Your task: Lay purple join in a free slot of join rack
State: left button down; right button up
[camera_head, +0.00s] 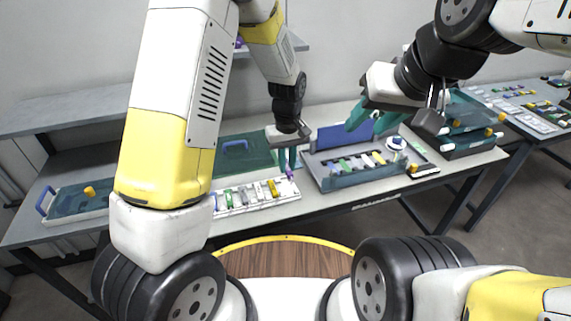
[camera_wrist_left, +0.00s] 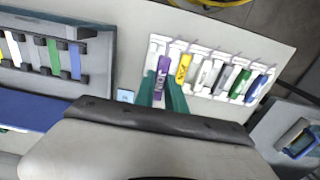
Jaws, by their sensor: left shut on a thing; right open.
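The purple join (camera_wrist_left: 161,80) is between the teal fingers of my left gripper (camera_wrist_left: 163,92), which is shut on it. In the head view, my left gripper (camera_head: 287,158) points down with the purple join (camera_head: 290,174) at its tips, at the right end of the white join rack (camera_head: 290,192). In the wrist view, the purple join is over or in the end slot of the rack (camera_wrist_left: 224,58), beside a yellow join (camera_wrist_left: 184,68). I cannot tell whether it touches the slot. My right gripper (camera_head: 372,117) is open and empty, above the grey tray.
The rack also holds several white, grey, green and blue joins. A grey tray (camera_head: 335,182) with coloured pieces and a round white spool (camera_head: 396,143) stands right of the rack. A teal mat (camera_head: 240,150) lies behind the rack.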

pick_arm(q)
jog(key=shift+f, duration=3.3)
jog(key=shift+f, duration=0.1)
jog(key=c, duration=1.4)
grip_release()
notch_tip(320, 180, up, 11)
jog(key=shift+r, duration=0.75)
notch_tip(320, 180, up, 8)
jog(key=t+h, duration=0.1)
send_over(287, 187)
jog(key=s+a, duration=0.3)
jog(key=a, duration=0.1)
jog(key=s+a+r+m+t, duration=0.1)
jog(key=s+a+r, duration=0.2)
jog(key=s+r, duration=0.1)
jog(key=s+a+r+m+t, duration=0.1)
jog(key=s+a+r+t, duration=0.1)
jog(key=s, duration=0.5)
jog(key=s+a+r+m+t+h, duration=0.1)
jog(key=s+a+r+m+t, duration=0.1)
jog(key=s+a+r, duration=0.3)
jog(key=shift+v, duration=0.9)
